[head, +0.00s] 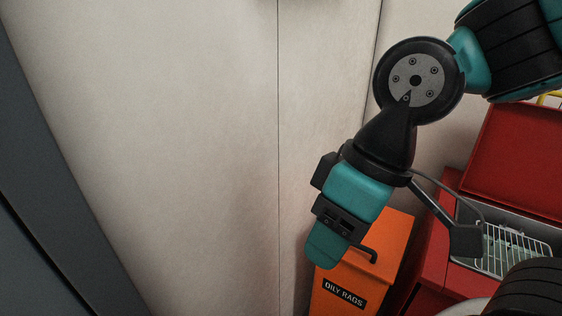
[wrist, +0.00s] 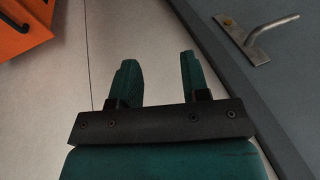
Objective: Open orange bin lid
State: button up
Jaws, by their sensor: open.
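The orange bin (head: 341,287) stands at the lower middle of the head view, with an "OILY RAGS" label on its front. Its lid (head: 391,243) looks closed, and a dark bar handle (head: 370,252) shows on it beside my gripper. My gripper (head: 324,258) is in front of the bin in the head view and hides part of the lid. In the wrist view my gripper (wrist: 158,75) is open, with nothing between its fingers. The orange bin (wrist: 14,32) shows at the top left corner there, with part of the dark handle. I cannot tell how far the fingers are from the lid.
A red open container (head: 515,160) with a wire basket (head: 508,250) stands right of the bin. Pale wall panels (head: 180,130) fill the left and middle. A grey door (wrist: 285,60) with a metal lever handle (wrist: 262,36) is at right in the wrist view.

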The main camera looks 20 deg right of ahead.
jog(key=w+d+f+h+b, duration=0.1)
jog(key=w+d+f+b, duration=0.1)
jog(key=w+d+f, duration=0.5)
jog(key=w+d+f+h+b, duration=0.1)
jog(key=w+d, duration=0.5)
jog(key=w, duration=0.5)
jog(key=w+d+f+g+b, duration=0.1)
jog(key=w+d+f, duration=0.1)
jog(key=d+f, duration=0.4)
jog(key=w+d+f+b, duration=0.1)
jog(key=w+d+f, duration=0.25)
jog(key=d, duration=0.45)
jog(key=x, duration=0.5)
jog(key=p+x, duration=0.1)
jog(key=x, duration=0.5)
jog(key=s+p+x, duration=0.1)
jog(key=x, duration=0.5)
jog(key=shift+s+d+f, duration=0.1)
jog(key=shift+d+f, duration=0.15)
jog(key=shift+d, duration=0.05)
jog(key=shift+r, duration=0.1)
grip_shut()
